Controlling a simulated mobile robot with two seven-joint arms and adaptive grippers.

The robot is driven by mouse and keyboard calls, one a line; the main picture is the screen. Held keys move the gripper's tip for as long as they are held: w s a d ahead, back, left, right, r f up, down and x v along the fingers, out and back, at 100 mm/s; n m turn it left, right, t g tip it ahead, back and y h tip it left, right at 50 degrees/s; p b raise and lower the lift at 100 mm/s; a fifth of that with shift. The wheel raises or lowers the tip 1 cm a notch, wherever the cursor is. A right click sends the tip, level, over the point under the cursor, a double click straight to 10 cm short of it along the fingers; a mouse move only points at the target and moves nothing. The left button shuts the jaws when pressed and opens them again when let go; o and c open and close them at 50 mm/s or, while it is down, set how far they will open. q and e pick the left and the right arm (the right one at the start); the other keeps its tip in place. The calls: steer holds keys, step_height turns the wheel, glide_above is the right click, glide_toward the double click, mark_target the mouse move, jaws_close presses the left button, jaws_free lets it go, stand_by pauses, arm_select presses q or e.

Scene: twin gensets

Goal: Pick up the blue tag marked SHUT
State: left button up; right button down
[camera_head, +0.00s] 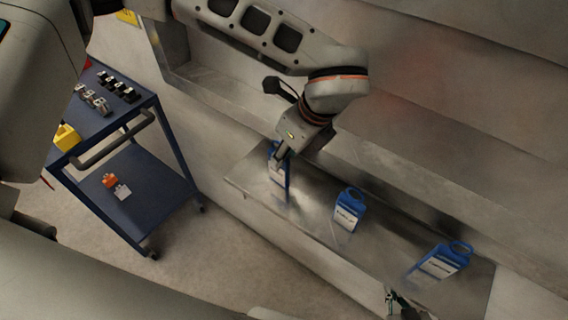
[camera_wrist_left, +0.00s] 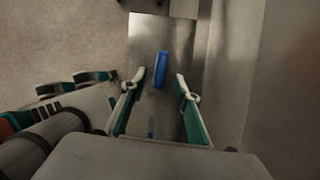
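Three blue tags with white labels stand on a metal ledge (camera_head: 318,222) in the head view: a left one (camera_head: 278,180), a middle one (camera_head: 348,208) and a right one (camera_head: 440,262). The label lettering is too small to read for certain. My left gripper (camera_head: 280,152) is at the top of the left tag and partly covers it. In the left wrist view its two fingers (camera_wrist_left: 160,78) are apart, with a blue tag (camera_wrist_left: 161,68) seen edge-on between them; I cannot tell whether they touch it. My right gripper (camera_head: 397,300) shows partly at the bottom edge, below the ledge.
A blue cart (camera_head: 150,185) stands on the floor at left, with small dark and grey parts and a yellow item (camera_head: 66,137) on top. Orange (camera_head: 109,181) and white pieces lie on its lower shelf. A grey wall rises behind the ledge.

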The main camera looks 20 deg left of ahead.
mark_target(282, 176)
arm_select(q)
steer(key=shift+w+a, duration=0.3)
steer(key=shift+a, duration=0.1)
steer(key=shift+w+a+f, duration=0.1)
steer(key=shift+a+f, duration=0.05)
steer(key=shift+f, duration=0.1)
steer(key=x, duration=0.6)
steer(key=shift+a+f+p, duration=0.3)
steer(key=shift+a+p, duration=0.05)
steer(key=shift+a, duration=0.05)
jaws_close()
